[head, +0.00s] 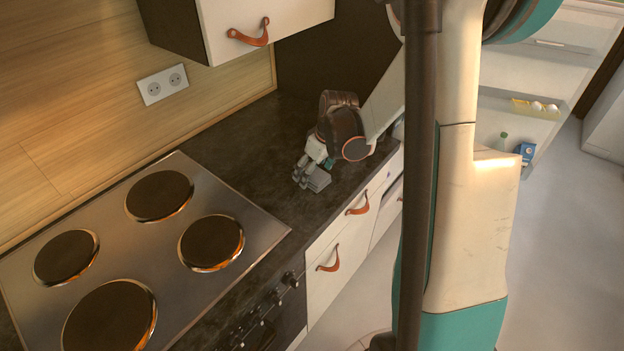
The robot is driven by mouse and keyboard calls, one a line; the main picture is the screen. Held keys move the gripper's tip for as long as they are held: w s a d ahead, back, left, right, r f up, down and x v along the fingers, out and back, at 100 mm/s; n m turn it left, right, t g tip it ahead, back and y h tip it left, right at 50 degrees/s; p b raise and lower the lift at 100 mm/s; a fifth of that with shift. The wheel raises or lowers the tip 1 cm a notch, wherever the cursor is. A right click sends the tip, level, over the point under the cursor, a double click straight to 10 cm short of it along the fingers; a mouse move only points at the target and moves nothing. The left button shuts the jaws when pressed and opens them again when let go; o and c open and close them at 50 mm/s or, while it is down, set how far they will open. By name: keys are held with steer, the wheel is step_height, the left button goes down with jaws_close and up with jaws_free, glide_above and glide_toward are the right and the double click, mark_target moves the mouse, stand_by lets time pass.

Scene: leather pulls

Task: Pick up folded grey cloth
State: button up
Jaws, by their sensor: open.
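A small grey piece that looks like the folded grey cloth (319,181) lies on the dark countertop, near its front edge and beyond the stove. My gripper (308,174) is low over the counter, right at this grey piece, with its fingers pointing down. The fingers are open. They overlap the cloth in the picture, and I cannot tell whether they touch it. My wrist and forearm hide the counter behind.
A stove (195,290) with several round hotplates fills the counter at the lower left. White drawers (340,255) with leather pulls are below the counter. A wall cabinet (265,25) hangs above. An open fridge door (535,100) stands at right. The counter left of my gripper is clear.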

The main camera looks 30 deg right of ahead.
steer(key=shift+w+f, duration=0.15)
steer(key=shift+f, duration=0.25)
steer(key=shift+r, duration=0.1)
steer(key=c, duration=1.2)
steer(key=shift+o, duration=0.2)
step_height(320, 180, up, 20)
steer(key=p, duration=0.6)
